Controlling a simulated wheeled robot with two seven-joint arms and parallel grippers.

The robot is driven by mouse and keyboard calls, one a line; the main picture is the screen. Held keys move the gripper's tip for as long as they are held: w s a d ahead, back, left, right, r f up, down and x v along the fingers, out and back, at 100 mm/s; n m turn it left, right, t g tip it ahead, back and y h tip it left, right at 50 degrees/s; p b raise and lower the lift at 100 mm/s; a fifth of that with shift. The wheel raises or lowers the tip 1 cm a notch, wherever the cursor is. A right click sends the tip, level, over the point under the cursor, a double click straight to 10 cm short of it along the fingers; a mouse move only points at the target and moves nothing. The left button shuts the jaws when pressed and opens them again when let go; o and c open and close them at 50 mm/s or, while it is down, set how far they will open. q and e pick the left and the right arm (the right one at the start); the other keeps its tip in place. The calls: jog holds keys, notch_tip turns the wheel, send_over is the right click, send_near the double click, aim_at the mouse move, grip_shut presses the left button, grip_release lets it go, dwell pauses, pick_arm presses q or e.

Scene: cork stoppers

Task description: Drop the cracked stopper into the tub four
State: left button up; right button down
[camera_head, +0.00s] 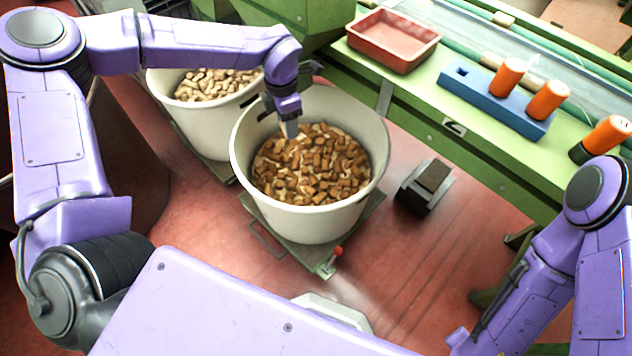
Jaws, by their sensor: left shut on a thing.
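My left gripper (290,130) points down inside the rim of the front white tub (310,222), over its left back part. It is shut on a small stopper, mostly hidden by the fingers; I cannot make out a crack. The front tub holds many brown cork stoppers (312,168). A second white tub (208,135) stands behind it to the left, with paler stoppers (215,84). I see no number on either tub, so I cannot tell which is tub four. My right arm is at the lower right; its gripper is not in view.
The front tub stands on a green platform (327,268) with a red knob. A black block (427,186) lies on the red floor to its right. A green bench carries a red tray (393,40), a blue rack (484,97) and orange cylinders (507,77). A "2" marks its side.

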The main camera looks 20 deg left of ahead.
pick_arm(q)
jog(key=a+f+n+b, duration=0.3)
jog(key=f+n+b, duration=0.2)
jog(key=f+n, duration=0.3)
jog(key=a+f+n+b, duration=0.3)
jog(key=f+n+b, duration=0.2)
jog(key=n, duration=0.9)
notch_tip(320, 180, down, 3)
jog(key=shift+w+f, duration=0.2)
jog(key=shift+w, duration=0.15)
jog(key=o, duration=1.1)
jog(key=shift+c, duration=0.2)
jog(key=shift+r, duration=0.15)
